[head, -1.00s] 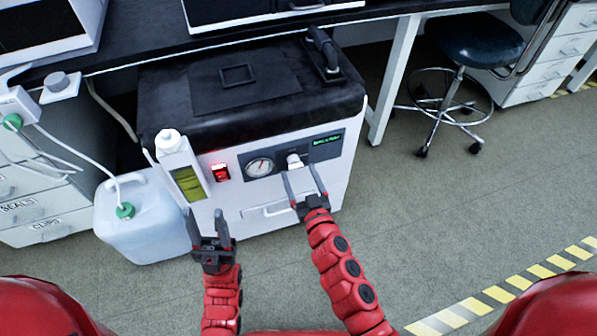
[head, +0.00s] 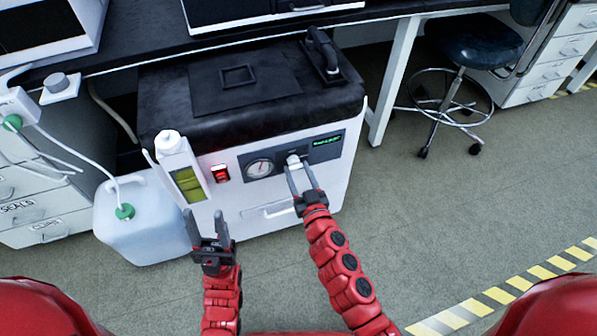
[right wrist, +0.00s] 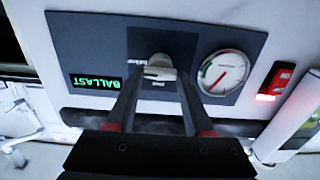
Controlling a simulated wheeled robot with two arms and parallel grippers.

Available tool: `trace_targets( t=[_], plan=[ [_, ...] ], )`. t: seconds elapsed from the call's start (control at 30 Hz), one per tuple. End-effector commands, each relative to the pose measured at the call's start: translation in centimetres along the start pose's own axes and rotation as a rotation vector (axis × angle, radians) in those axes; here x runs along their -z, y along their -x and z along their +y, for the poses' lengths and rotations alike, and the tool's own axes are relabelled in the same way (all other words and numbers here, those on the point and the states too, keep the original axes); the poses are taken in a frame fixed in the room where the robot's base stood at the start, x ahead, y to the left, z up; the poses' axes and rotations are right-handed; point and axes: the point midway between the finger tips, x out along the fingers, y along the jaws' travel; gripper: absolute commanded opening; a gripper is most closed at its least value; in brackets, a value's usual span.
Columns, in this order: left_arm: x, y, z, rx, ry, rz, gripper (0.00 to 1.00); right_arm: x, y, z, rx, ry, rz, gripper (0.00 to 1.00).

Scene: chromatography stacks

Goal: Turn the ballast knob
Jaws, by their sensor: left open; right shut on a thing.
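The ballast knob (head: 293,160) is a small white knob on the dark panel (head: 322,148) at the front of the white pump. In the right wrist view the knob (right wrist: 160,68) sits between the fingertips of my right gripper (right wrist: 158,78), next to a green lit BALLAST display (right wrist: 96,82). My right gripper (head: 299,176) is shut on the knob in the head view. My left gripper (head: 205,222) is open and empty, in front of the pump and low to the left.
A round gauge (head: 260,168) and a red lit switch (head: 220,173) sit left of the knob. A white bottle with yellow-green liquid (head: 182,168) stands by the pump's left edge. A translucent jug (head: 140,222) is on the floor. Open floor lies right, near a stool (head: 470,50).

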Motion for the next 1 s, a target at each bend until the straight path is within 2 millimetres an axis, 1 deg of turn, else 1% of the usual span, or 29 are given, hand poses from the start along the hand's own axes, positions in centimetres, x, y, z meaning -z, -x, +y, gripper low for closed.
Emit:
trace_targets(
  t=[0.27,0.43,0.57,1.0],
  plan=[
    [0.0,0.2,0.0,0.000,0.000,0.000,0.50,0.0,0.0,-0.1,0.001,0.042,0.001,0.00],
    [-0.1,0.5,0.0,0.000,0.000,0.000,0.50,0.0,0.0,-0.1,0.001,0.131,0.003,0.00],
    [-0.1,0.9,0.0,0.000,0.000,0.000,0.50,-0.1,0.0,-0.2,0.002,0.233,0.004,0.00],
    [-0.4,2.2,0.1,0.000,0.000,0.000,0.50,-0.2,0.0,-0.4,0.001,0.651,0.003,0.00]
  ],
)
